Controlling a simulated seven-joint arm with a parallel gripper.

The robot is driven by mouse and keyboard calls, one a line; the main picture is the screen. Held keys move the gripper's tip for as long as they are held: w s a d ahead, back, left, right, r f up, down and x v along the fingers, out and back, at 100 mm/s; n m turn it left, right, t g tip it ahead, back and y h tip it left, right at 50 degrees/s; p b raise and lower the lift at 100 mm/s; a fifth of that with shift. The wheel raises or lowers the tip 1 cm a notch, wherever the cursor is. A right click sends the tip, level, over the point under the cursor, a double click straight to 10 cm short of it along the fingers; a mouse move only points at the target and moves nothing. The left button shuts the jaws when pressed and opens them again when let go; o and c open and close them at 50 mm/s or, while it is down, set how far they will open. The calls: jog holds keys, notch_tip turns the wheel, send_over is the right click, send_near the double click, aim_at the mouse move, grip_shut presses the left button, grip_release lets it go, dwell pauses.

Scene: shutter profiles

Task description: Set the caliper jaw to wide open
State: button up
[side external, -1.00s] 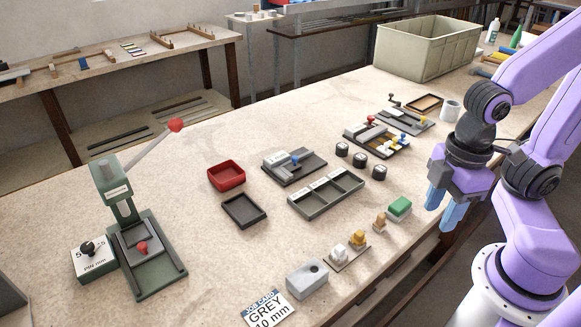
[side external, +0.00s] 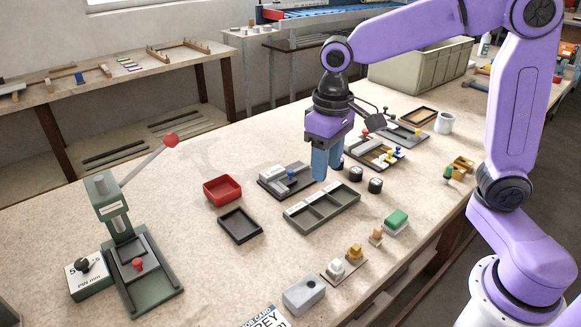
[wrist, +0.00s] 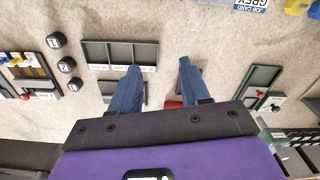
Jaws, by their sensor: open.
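A dark fixture with a grey block, a pale label and a blue knob (side external: 291,174) sits on the bench in the side view. It looks like the caliper, but its label is too small to read. My gripper (side external: 320,178) points down just right of the blue knob and appears above the bench. In the wrist view its two blue fingers (wrist: 159,68) are spread apart with nothing between them. A dark fixture (wrist: 95,87) shows partly behind the left finger there; its knob is hidden. I cannot tell the jaw's setting.
A compartment tray (side external: 322,207), a red bin (side external: 222,190) and a dark tray (side external: 240,226) lie close by. Several black numbered blocks (side external: 375,185) stand to the right. A green press (side external: 140,265) stands at the left.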

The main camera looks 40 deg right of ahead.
jog(key=w+d+m, duration=0.2)
jog(key=w+m, duration=0.4)
jog(key=w, duration=0.7)
jog(key=m, duration=0.6)
send_near(291, 171)
notch_tip(291, 171, down, 8)
jog(key=shift+w+a+f, duration=0.1)
jog(key=shift+w+f, duration=0.05)
jog(key=shift+f, duration=0.1)
grip_shut()
jog(key=d, duration=0.8)
